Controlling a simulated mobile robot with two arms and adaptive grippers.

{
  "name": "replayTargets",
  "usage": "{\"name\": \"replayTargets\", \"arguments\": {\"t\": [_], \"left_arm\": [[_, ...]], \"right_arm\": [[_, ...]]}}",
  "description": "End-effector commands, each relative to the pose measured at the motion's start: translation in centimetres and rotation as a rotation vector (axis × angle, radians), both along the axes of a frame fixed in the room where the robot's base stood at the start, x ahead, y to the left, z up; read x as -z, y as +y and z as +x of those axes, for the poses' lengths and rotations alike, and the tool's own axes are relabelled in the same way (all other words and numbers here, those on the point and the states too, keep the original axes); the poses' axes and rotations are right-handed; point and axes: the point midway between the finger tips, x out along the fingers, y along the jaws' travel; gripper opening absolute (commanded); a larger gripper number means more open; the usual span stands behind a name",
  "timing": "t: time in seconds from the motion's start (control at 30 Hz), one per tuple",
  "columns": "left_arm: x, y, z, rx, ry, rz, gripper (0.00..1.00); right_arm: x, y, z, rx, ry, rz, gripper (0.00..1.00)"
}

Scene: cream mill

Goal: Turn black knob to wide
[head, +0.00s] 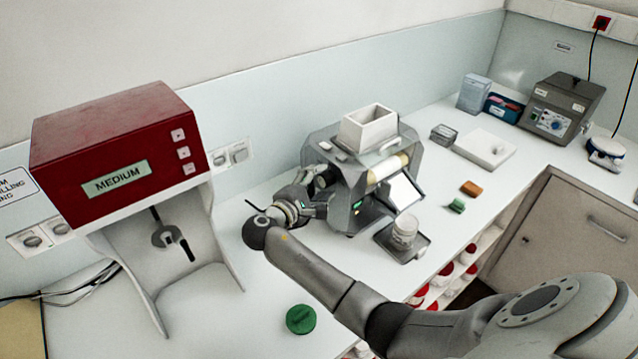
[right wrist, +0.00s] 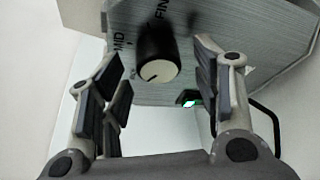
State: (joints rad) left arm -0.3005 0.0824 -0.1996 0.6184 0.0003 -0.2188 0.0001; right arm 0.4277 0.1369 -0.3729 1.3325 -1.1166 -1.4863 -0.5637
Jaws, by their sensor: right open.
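The black knob (right wrist: 157,55) with a pale cream face is on the grey side panel of the mill in the right wrist view. The letters "MID" and "FIN" show on the panel beside it; no "wide" label is visible. A short dark mark on the knob face points to the lower left. My right gripper (right wrist: 162,78) is open, its fingers on either side of the knob with gaps. My left gripper is not in view.
A red-topped machine (head: 115,150) reading "MEDIUM" stands at left. A green lid (head: 300,319) lies near the front. A green light (right wrist: 188,102) glows below the knob.

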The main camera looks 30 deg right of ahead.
Motion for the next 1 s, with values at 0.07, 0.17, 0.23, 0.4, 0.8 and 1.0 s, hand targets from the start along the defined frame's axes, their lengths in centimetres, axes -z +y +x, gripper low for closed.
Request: {"name": "replayTargets", "arguments": {"t": [0.07,0.17,0.23,0.4,0.8,1.0], "left_arm": [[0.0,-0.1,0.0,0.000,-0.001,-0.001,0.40],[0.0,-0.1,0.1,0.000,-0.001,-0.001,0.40],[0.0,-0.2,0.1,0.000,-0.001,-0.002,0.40],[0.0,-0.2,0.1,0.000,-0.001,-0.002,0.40],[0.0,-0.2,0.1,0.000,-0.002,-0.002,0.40],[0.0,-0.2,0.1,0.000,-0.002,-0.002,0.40]], "right_arm": [[-0.1,1.0,-0.4,-0.003,-0.001,0.002,0.58],[-0.4,2.9,-1.2,-0.005,-0.001,0.004,0.58],[-0.7,4.3,-1.9,-0.004,-0.001,0.005,0.58],[-1.3,7.4,-3.3,-0.003,0.000,0.004,0.58],[-1.9,10.3,-4.7,-0.001,0.001,0.000,0.58],[-1.9,10.3,-4.7,-0.001,0.001,0.000,0.58]]}}
